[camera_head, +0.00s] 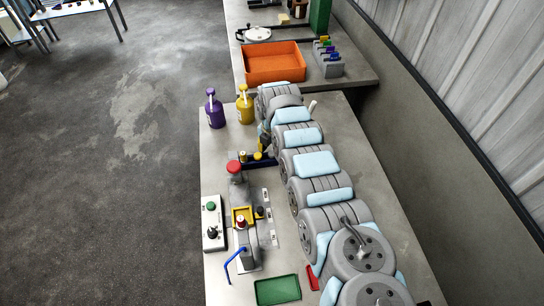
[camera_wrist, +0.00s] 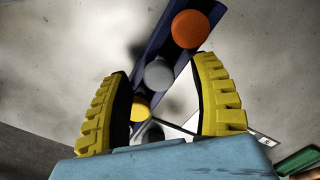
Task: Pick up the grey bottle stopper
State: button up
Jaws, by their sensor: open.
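In the wrist view, a grey round stopper (camera_wrist: 159,74) sits on a narrow dark blue rack (camera_wrist: 160,42). It lies between an orange stopper (camera_wrist: 190,29) and a yellow stopper (camera_wrist: 139,107). A second greyish round shape (camera_wrist: 152,134) shows lower down, partly hidden by my wrist. My gripper (camera_wrist: 162,67) has yellow ribbed fingers, spread open on either side of the grey stopper in the picture. Nothing is held. How far the fingertips are above the stopper is unclear. In the head view, the rack (camera_head: 248,161) is partly hidden beside my gripper (camera_head: 265,145).
A purple bottle (camera_head: 214,110) and a yellow bottle (camera_head: 244,107) stand behind the rack. A red-topped device (camera_head: 235,170) stands in front of it.

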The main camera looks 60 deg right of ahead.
jog(key=shift+f, duration=0.3)
jog(key=c, duration=1)
